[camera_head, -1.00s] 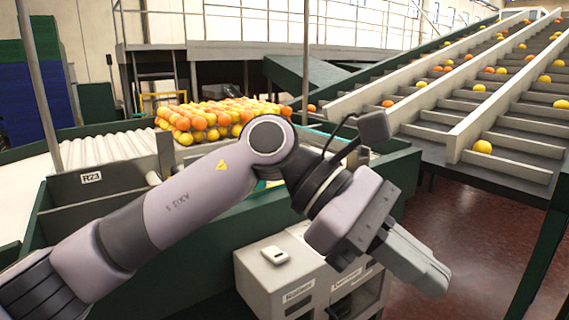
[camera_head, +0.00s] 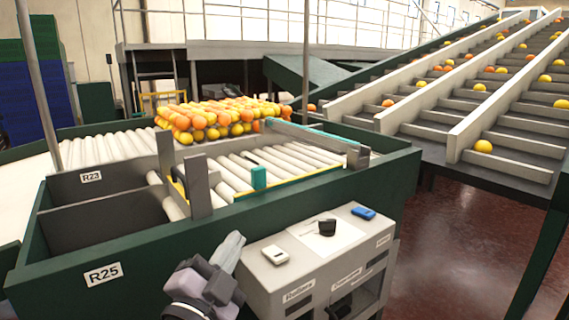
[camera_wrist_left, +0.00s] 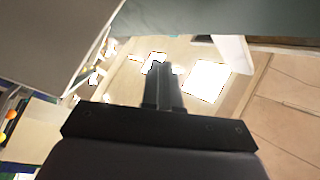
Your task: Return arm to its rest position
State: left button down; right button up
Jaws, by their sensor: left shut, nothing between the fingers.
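My left gripper (camera_head: 230,252) is low in the head view, left of the grey cabinet and in front of the green sorting table. Its fingers point up and to the right. In the left wrist view its two fingers (camera_wrist_left: 164,88) lie together, shut, with nothing between them. Most of my left arm is below the picture's edge in the head view. My right gripper is not in view.
The grey cabinet (camera_head: 268,291) holds a white device (camera_head: 275,255), a dark object (camera_head: 326,228) and a blue object (camera_head: 363,213). The green table (camera_head: 150,262) carries rollers and heaped oranges (camera_head: 215,118). An inclined conveyor (camera_head: 465,110) stands right. Red floor (camera_head: 450,250) is free.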

pick_arm(q)
jog(key=s+a+f+n+g+y, duration=0.3)
jog(key=s+a+f+n+g, duration=0.15)
jog(key=f, duration=0.45)
jog(key=s+a+f+n+g+y, duration=0.2)
jog(key=s+a+f+n+g, duration=0.25)
jog(key=f, duration=0.55)
jog(key=s+a+f+n+g, duration=0.1)
jog(key=s+a+f+g, duration=0.15)
jog(key=s, duration=0.35)
jog(key=s+a+f+n+g+y, duration=0.1)
jog(key=s+f+g, duration=0.15)
jog(key=s, duration=0.35)
jog(key=s+a+f+n+g, duration=0.1)
jog(key=s+a+f+g, duration=0.1)
jog(key=s+f, duration=0.35)
jog(key=w+d+f+t+h, duration=0.1)
jog(key=w+d+f+t, duration=0.1)
jog(key=w+f+t, duration=0.3)
notch_tip(320, 180, down, 2)
jog(key=shift+w+d+f+t+h, duration=0.15)
jog(key=shift+w+d+t+h, duration=0.2)
jog(key=shift+t, duration=0.55)
